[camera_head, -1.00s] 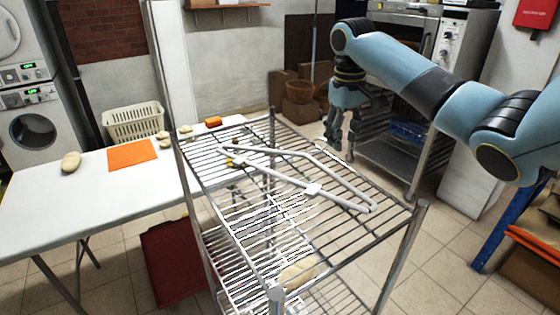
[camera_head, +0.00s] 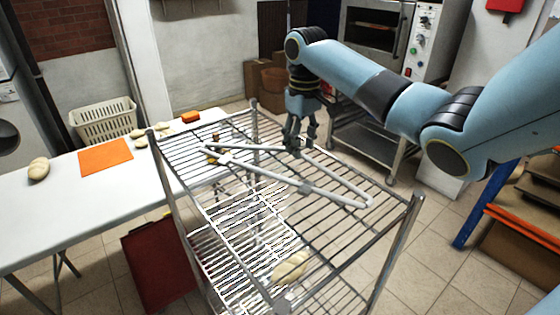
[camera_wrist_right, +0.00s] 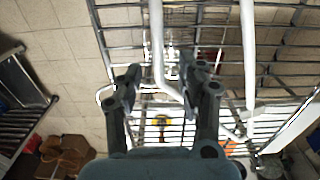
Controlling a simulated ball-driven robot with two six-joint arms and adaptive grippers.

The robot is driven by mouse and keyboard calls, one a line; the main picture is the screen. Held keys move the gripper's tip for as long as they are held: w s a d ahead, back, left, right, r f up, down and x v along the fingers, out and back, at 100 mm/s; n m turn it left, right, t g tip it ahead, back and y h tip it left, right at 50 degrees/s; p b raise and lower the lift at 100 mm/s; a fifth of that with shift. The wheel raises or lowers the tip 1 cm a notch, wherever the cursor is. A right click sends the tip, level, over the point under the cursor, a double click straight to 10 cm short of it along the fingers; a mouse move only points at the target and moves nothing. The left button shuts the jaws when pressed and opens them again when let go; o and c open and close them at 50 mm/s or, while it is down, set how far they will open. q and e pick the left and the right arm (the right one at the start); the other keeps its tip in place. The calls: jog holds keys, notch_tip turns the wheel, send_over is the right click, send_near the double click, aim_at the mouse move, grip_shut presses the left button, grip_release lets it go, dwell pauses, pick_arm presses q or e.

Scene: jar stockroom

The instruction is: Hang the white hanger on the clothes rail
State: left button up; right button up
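The white hanger (camera_head: 318,190) lies flat on the top wire shelf of a metal rack (camera_head: 385,240). My right gripper (camera_head: 297,145) points down at the hanger's far bar, close above it. In the right wrist view the right gripper (camera_wrist_right: 168,82) has its two fingers apart. A white hanger bar (camera_wrist_right: 157,50) runs between them, with gaps on both sides. How high the fingertips are above the bar is hard to tell. My left gripper is not in view. I cannot make out a clothes rail in these frames.
A white table (camera_head: 60,205) with an orange mat (camera_head: 105,157), bread pieces and a laundry basket (camera_head: 103,121) behind it is at left. A loaf (camera_head: 290,267) lies on a lower rack shelf. An oven (camera_head: 380,30) stands behind. The rack's corner posts rise above its shelf.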

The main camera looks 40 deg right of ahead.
jog(key=shift+f, duration=0.85)
grip_shut()
jog(key=shift+r, duration=0.1)
